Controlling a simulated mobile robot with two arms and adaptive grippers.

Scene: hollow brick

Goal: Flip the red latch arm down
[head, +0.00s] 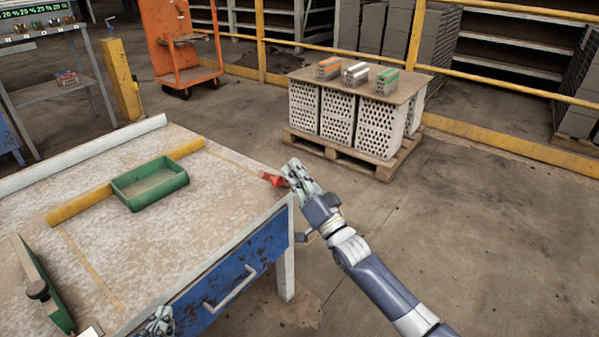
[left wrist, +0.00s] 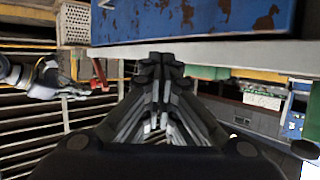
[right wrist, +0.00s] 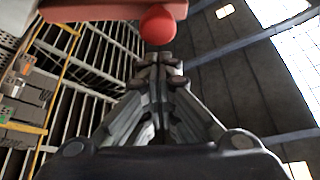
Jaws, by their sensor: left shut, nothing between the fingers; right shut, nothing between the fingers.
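The red latch arm (head: 272,180) sits at the right corner of the worktable. In the right wrist view it shows as a red bar (right wrist: 110,10) with a round red knob (right wrist: 158,27) at its end. My right gripper (head: 290,170) is shut and empty beside the latch, its fingertips (right wrist: 159,62) just short of the knob in the right wrist view; I cannot tell whether they touch. My left gripper (head: 160,322) is shut and empty at the table's front edge, low in the head view; it also shows in the left wrist view (left wrist: 160,62).
The worktable (head: 215,230) has a blue drawer (head: 245,270), a green tray (head: 150,183), a yellow strip (head: 80,204) and a green tool (head: 42,285) at left. A pallet of hollow bricks (head: 340,115) stands behind. The floor at right is clear.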

